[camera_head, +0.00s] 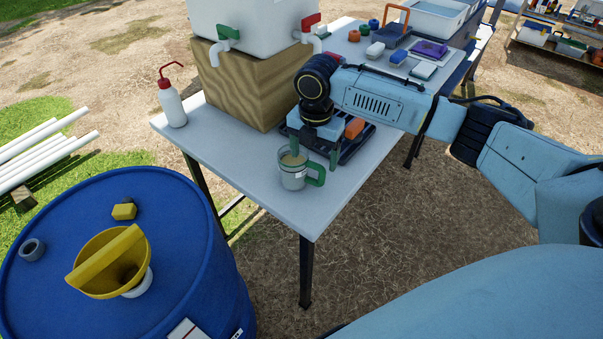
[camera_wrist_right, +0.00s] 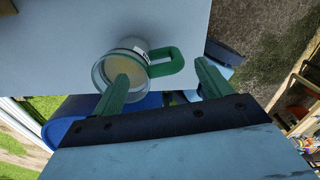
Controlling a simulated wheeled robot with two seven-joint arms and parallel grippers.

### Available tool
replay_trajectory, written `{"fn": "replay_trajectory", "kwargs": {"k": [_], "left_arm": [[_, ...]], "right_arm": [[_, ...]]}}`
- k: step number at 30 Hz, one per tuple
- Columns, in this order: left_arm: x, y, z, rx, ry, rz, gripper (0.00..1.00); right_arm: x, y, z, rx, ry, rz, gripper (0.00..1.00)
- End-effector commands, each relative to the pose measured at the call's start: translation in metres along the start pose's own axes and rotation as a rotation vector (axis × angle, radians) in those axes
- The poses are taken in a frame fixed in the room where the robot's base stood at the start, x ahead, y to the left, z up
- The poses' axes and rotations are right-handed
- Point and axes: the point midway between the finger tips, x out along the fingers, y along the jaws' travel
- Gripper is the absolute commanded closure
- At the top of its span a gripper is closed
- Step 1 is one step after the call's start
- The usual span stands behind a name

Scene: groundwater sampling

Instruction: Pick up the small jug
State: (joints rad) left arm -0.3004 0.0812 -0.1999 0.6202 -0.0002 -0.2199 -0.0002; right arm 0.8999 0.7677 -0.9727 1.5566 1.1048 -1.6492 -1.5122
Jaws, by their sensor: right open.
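The small jug (camera_head: 292,178) is clear with a green handle (camera_head: 317,175). It stands upright near the table's front corner, holding something pale. In the right wrist view the jug (camera_wrist_right: 134,44) sits left of centre, its handle (camera_wrist_right: 166,61) pointing right. My right gripper (camera_head: 314,154) is open above the jug. One green finger overlaps the jug's mouth; I cannot tell whether it is inside or just above. The other finger is beyond the handle, so the handle lies between the fingers (camera_wrist_right: 160,76). My left gripper is not in view.
The jug stands on a white table (camera_head: 240,172). Behind it are a wooden block (camera_head: 235,85) under a white tank (camera_head: 255,25) with taps, and a dark tray (camera_head: 357,145). A wash bottle (camera_head: 172,106) stands left. A blue barrel (camera_head: 190,265) carries a yellow funnel (camera_head: 105,262).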

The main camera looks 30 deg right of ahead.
Motion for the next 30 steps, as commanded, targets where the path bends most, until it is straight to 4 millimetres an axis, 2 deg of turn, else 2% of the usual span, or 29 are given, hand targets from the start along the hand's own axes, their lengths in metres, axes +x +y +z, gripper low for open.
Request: {"fn": "replay_trajectory", "kwargs": {"k": [5,14,21,30], "left_arm": [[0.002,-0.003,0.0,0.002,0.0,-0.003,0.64],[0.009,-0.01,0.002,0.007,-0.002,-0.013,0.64],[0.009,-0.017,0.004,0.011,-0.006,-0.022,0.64],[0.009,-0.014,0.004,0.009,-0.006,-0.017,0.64]], "right_arm": [[0.01,-0.002,-0.001,0.001,0.0,-0.001,0.23],[0.052,-0.005,-0.003,0.001,-0.001,0.0,0.23],[0.054,-0.005,-0.003,0.001,-0.002,0.0,0.23],[0.054,-0.005,-0.003,0.001,-0.002,0.001,0.61]]}}
